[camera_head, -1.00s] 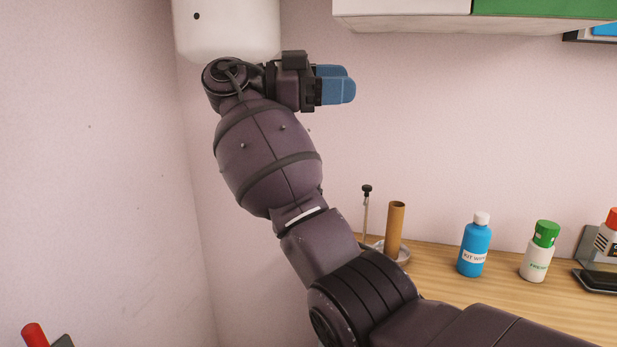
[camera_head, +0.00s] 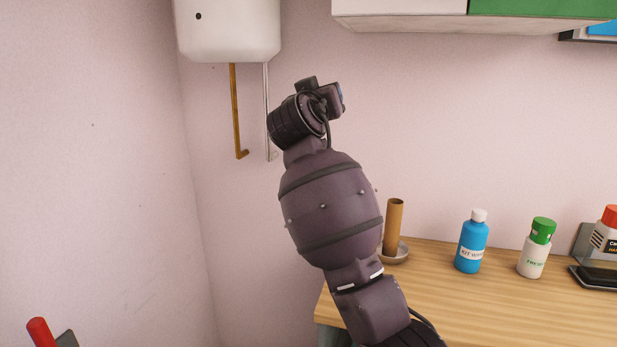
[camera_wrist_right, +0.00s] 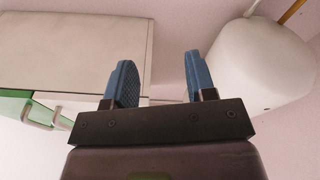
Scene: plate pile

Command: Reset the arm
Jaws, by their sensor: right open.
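My right gripper (camera_wrist_right: 160,80) shows in the right wrist view with its two blue fingers apart and nothing between them. In the head view my right arm reaches up from the bottom over the counter's left end. The gripper end of that arm (camera_head: 340,96) points away at the top, and its fingers are mostly hidden behind the wrist. My left gripper is in neither view.
A wooden counter (camera_head: 470,300) holds a cardboard tube (camera_head: 393,226) on a small dish, a blue bottle (camera_head: 471,245) and a green-capped bottle (camera_head: 536,250). A white water heater (camera_head: 228,30) with pipes hangs upper left, a cabinet (camera_head: 400,12) upper right. Bare wall lies between.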

